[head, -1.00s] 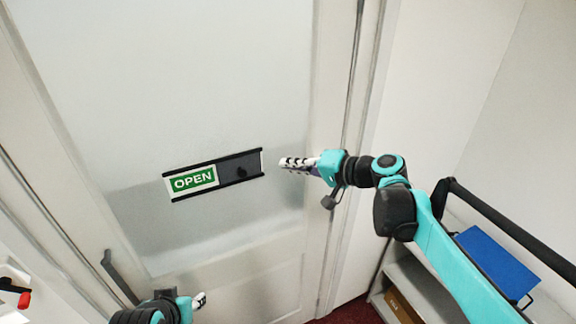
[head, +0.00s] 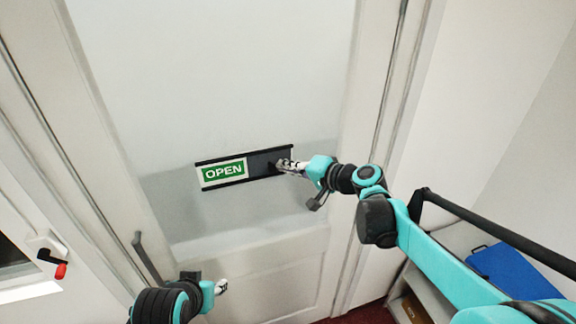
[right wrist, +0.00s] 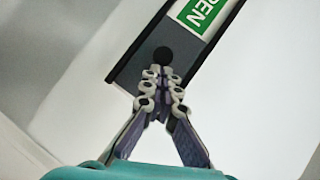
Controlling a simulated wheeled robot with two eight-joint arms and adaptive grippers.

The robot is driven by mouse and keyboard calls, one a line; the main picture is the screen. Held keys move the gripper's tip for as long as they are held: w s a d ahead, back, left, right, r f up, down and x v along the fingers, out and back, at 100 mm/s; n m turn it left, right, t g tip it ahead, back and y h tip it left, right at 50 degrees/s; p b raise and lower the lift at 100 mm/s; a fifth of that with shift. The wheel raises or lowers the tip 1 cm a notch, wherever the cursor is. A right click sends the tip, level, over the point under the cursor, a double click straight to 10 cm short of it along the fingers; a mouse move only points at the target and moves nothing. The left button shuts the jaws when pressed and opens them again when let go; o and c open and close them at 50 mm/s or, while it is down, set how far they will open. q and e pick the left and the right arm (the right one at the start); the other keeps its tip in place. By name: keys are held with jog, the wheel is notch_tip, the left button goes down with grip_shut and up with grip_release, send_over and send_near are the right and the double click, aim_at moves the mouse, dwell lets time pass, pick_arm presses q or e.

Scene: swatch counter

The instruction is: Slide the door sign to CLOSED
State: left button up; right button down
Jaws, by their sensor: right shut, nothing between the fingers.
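The door sign (head: 223,172) is a black-railed holder on the door's glass. Its left part shows green OPEN; a dark slider panel (head: 257,164) covers its right part. A round black knob (right wrist: 163,56) stands out from the dark panel (right wrist: 143,62). My right gripper (head: 281,164) is at the right part of the sign. In the right wrist view its fingertips (right wrist: 160,72) are together, empty, and right by the knob; I cannot tell whether they touch it. My left gripper (head: 221,286) is low, below the sign; its fingers are too small to read.
The white door (head: 267,285) has a dark handle (head: 145,257) at lower left. A blue binder (head: 515,272) lies on a shelf unit at the right. A red-tipped lever (head: 60,270) is at far left. The glass around the sign is clear.

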pick_arm(q)
jog(key=shift+f+b, duration=0.4)
pick_arm(e)
jog(key=s+a, duration=0.1)
jog(key=a, duration=0.3)
jog(key=s+a, duration=0.2)
jog(key=a, duration=0.2)
jog(key=s+a, duration=0.1)
jog(key=a, duration=0.4)
jog(key=shift+s, duration=0.15)
jog(key=shift+r, duration=0.1)
